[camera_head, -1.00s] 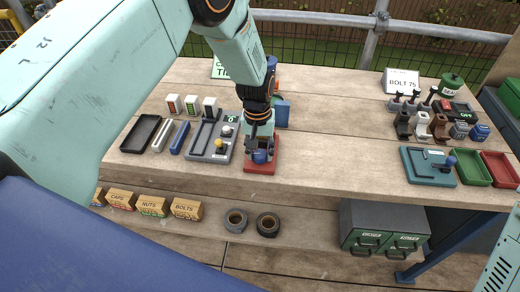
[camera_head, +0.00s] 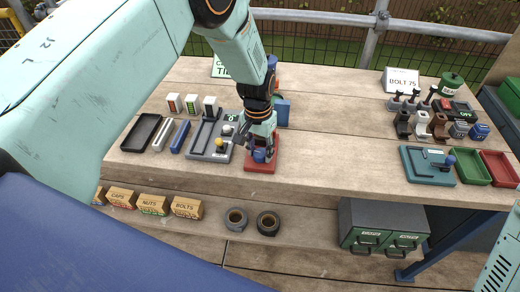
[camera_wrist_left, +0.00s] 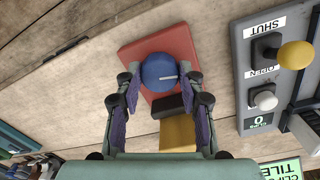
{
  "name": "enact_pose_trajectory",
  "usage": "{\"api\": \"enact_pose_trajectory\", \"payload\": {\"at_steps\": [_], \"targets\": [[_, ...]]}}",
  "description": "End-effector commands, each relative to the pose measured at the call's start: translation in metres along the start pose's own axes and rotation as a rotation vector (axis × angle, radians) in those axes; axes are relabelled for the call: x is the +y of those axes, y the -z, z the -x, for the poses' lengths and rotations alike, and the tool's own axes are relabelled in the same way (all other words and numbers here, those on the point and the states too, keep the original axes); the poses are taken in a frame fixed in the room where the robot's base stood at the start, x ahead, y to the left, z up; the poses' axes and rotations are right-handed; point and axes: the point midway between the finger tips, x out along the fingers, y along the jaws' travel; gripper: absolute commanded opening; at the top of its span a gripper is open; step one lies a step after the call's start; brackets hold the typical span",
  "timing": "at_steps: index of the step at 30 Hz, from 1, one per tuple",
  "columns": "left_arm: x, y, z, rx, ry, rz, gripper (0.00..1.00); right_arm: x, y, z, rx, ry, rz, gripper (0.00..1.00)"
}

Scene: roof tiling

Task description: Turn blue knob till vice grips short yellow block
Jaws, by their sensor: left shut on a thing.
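The blue knob (camera_wrist_left: 158,72) has a pale line on it and sits on the vice's red base (camera_wrist_left: 190,45). My left gripper (camera_wrist_left: 160,80) has one finger on each side of the knob and is shut on it. A dark vice jaw (camera_wrist_left: 168,104) lies just behind the knob. The short yellow block (camera_wrist_left: 178,135) lies behind that jaw; its far end is hidden by my gripper. I cannot tell whether the block is held. In the head view, the knob (camera_head: 260,156) and red base (camera_head: 262,168) show below my left gripper (camera_head: 261,150). My right gripper is not in view.
A grey panel (camera_head: 199,153) with a yellow knob stands close left of the vice; the wrist view shows its SHUT and OPEN labels. A black tray (camera_head: 141,133) lies farther left. A teal fixture (camera_head: 425,166) and a red tray (camera_head: 499,168) are far right. The bench between is clear.

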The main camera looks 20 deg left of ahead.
Motion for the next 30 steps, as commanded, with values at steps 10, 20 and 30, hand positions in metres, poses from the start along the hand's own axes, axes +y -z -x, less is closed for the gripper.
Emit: {"api": "enact_pose_trajectory", "payload": {"at_steps": [10, 20, 30], "targets": [[0.0, 0.001, 0.001, 0.003, 0.001, 0.001, 0.5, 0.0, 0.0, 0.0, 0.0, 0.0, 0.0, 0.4], [0.0, 0.0, 0.0, 0.001, 0.0, 0.001, 0.62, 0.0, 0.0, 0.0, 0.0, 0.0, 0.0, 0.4], [0.0, 0.002, 0.031, 0.006, 0.001, 0.001, 0.62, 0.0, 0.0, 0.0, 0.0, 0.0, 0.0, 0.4]]}}
